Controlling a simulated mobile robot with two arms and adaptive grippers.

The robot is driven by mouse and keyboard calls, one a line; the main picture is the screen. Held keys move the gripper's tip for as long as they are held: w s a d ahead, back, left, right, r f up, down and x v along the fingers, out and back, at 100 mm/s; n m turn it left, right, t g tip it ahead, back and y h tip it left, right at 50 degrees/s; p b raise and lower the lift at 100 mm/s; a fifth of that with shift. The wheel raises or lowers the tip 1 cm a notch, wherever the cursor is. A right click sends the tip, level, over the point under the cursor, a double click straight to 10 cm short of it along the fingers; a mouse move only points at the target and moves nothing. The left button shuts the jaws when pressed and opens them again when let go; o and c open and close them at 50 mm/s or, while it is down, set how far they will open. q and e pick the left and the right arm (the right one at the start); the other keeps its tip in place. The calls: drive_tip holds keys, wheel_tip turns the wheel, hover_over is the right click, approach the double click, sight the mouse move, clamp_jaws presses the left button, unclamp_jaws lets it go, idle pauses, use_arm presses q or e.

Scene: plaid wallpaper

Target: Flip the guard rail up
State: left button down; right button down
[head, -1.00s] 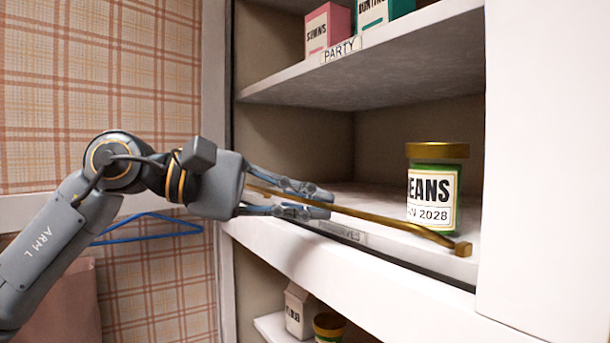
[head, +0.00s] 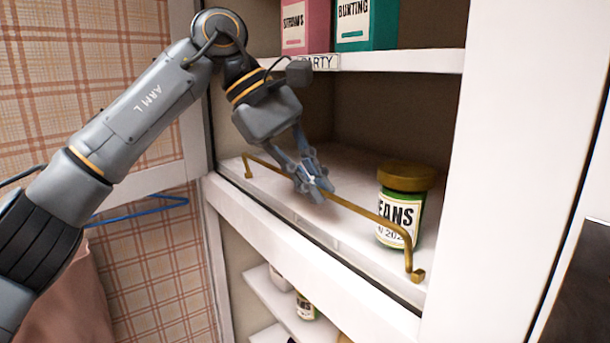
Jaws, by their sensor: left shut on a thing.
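The guard rail (head: 357,209) is a thin brass bar with a bent leg at each end. It stands raised along the front edge of the middle shelf (head: 290,207), its right leg ending in a small block near the shelf edge. My left gripper (head: 316,190) comes down from above and is shut on the rail near its middle. The fingers hide a short piece of the bar. My right gripper is not in view.
A green beans jar (head: 402,215) with a gold lid stands just behind the rail's right part. A pink box (head: 305,25) and a teal box (head: 366,24) stand on the upper shelf. A blue hanger (head: 140,213) hangs at left.

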use_arm(q)
drive_tip(key=shift+w+d+g+y, duration=0.2)
drive_tip(key=shift+d+g+y, duration=0.2)
drive_tip(key=shift+y, duration=0.2)
idle(0.3)
drive_tip(key=c, duration=1.8)
unclamp_jaws()
drive_tip(key=shift+o, duration=0.2)
drive_tip(key=v, duration=0.5)
drive_tip(key=shift+r, duration=0.25)
drive_tip(key=shift+v, duration=1.1)
drive_tip(key=shift+w+f, duration=0.1)
